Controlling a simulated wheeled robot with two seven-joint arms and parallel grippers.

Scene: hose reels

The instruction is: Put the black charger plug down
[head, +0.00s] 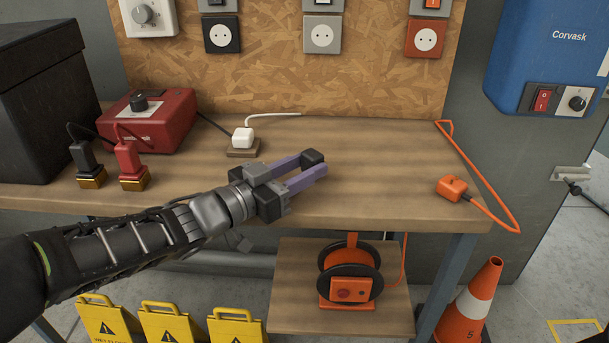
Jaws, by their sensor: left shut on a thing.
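My left gripper (313,166), with purple fingers, reaches over the middle of the wooden workbench (390,184). It is shut on a small black block-shaped thing, the black charger plug (312,155), at its fingertips. The fingers hide part of the plug. I cannot tell whether the plug touches the bench top. My right gripper is not in view.
A white plug (242,137) sits on a small wooden block left of my gripper. Farther left are a black plug (83,156), a red plug (128,158) and a red box (160,121). An orange plug (452,187) lies at right. Bench between is clear.

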